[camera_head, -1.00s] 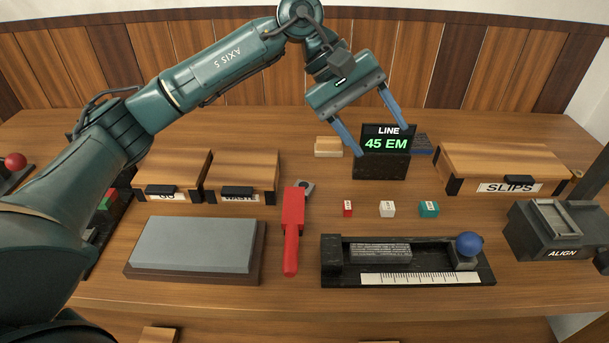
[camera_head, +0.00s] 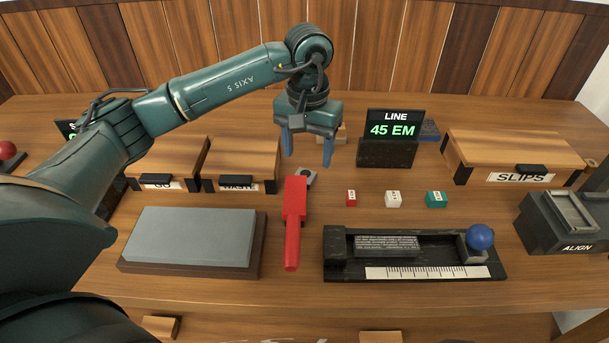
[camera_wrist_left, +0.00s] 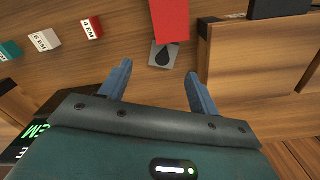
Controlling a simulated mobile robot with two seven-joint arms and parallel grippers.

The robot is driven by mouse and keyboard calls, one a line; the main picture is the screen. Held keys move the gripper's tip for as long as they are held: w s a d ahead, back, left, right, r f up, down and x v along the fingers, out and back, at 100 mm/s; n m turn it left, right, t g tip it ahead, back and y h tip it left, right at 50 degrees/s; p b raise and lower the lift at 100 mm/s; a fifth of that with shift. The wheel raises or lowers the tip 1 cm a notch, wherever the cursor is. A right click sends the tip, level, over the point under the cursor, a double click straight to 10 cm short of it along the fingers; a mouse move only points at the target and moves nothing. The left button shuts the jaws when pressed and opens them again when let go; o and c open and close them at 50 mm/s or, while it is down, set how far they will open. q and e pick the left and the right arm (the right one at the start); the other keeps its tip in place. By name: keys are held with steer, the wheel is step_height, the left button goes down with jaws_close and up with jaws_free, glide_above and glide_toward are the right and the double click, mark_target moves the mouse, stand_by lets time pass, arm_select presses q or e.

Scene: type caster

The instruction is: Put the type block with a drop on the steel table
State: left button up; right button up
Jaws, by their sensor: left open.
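The type block with a drop (camera_head: 306,178) is a small grey block just behind the red tool. Its dark drop mark shows in the left wrist view (camera_wrist_left: 163,57), where the red tool hides part of it. My left gripper (camera_head: 308,161) is open and empty above and slightly behind the block. In the left wrist view the block lies just beyond the gap between its fingertips (camera_wrist_left: 158,70). A flat grey slab on a dark wooden base, which looks like the steel table (camera_head: 190,238), lies at the front left with a bare top. My right gripper is not in view.
The red tool (camera_head: 294,215) lies right beside the block. Wooden boxes (camera_head: 240,162) stand to the left. Red (camera_head: 351,199), white (camera_head: 393,200) and teal (camera_head: 436,199) blocks lie to the right. The black composing tray (camera_head: 415,272) is at the front; the LINE display (camera_head: 388,145) stands behind.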

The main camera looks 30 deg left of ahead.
mark_target(305, 168)
arm_select(q)
steer(key=f, duration=0.3)
steer(key=shift+s+a+f, duration=0.25)
steer(key=shift+f, duration=0.15)
steer(key=shift+f+p, duration=0.3)
steer(key=shift+f, duration=0.35)
steer(key=shift+c, duration=0.3)
steer(key=shift+r, duration=0.1)
steer(key=c, duration=1.2)
step_height(305, 168, up, 10)
steer(key=shift+f+b, duration=0.1)
steer(key=shift+b, duration=0.2)
